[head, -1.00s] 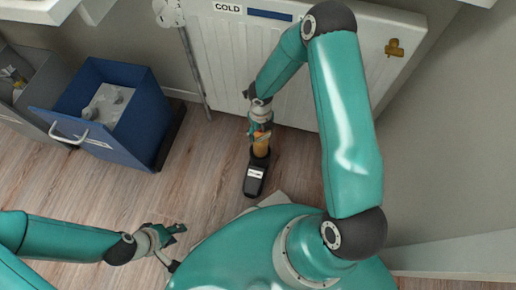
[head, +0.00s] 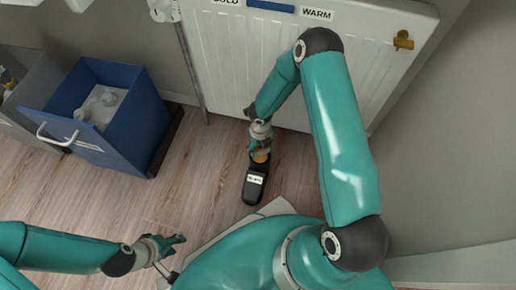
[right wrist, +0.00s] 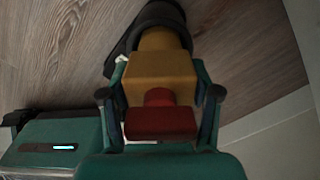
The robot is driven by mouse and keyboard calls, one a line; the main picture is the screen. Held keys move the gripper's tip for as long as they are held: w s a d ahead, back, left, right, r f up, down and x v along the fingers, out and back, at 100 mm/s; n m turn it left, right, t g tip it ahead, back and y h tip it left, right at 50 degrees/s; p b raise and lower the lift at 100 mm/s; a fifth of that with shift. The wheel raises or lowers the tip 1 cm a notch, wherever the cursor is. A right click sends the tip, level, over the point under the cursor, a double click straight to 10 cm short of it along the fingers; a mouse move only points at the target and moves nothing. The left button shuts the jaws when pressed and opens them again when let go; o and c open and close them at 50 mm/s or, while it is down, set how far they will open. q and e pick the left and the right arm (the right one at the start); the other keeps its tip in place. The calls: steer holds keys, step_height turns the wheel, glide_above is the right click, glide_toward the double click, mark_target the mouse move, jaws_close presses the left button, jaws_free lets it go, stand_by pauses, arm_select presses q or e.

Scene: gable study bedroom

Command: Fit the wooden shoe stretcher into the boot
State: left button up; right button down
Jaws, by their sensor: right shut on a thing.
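The black boot (head: 254,187) stands on the wooden floor, with a white label on its front part. My right gripper (head: 261,153) is above the boot's opening, shut on the wooden shoe stretcher (head: 261,157). In the right wrist view the stretcher (right wrist: 160,77) is a yellow block with a red end (right wrist: 160,123) between the fingers. Its narrower far part enters the dark boot opening (right wrist: 166,14); how deep it sits is hidden. My left gripper (head: 173,248) is open and empty, low at the left, apart from the boot.
A white radiator (head: 225,60) with a "WARM" label stands behind the boot. A blue bin (head: 120,140) with a white handle stands at the left, beside a grey bin (head: 35,90). The floor (head: 200,190) left of the boot is clear.

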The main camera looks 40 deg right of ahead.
steer(key=shift+c, duration=1.2)
jaws_free()
step_height(320, 180, up, 12)
steer(key=p, duration=0.7)
steer(key=s+a+n+y, duration=0.2)
steer(key=s+a+n, duration=0.5)
steer(key=n, duration=1)
steer(key=s+a+n+y, duration=0.2)
steer(key=s+a+n, duration=0.4)
steer(key=n, duration=1.1)
steer(key=a, duration=0.3)
steer(key=shift+s+r+n+t, duration=0.15)
steer(key=shift+s+n+t, duration=0.15)
steer(key=shift+s, duration=0.05)
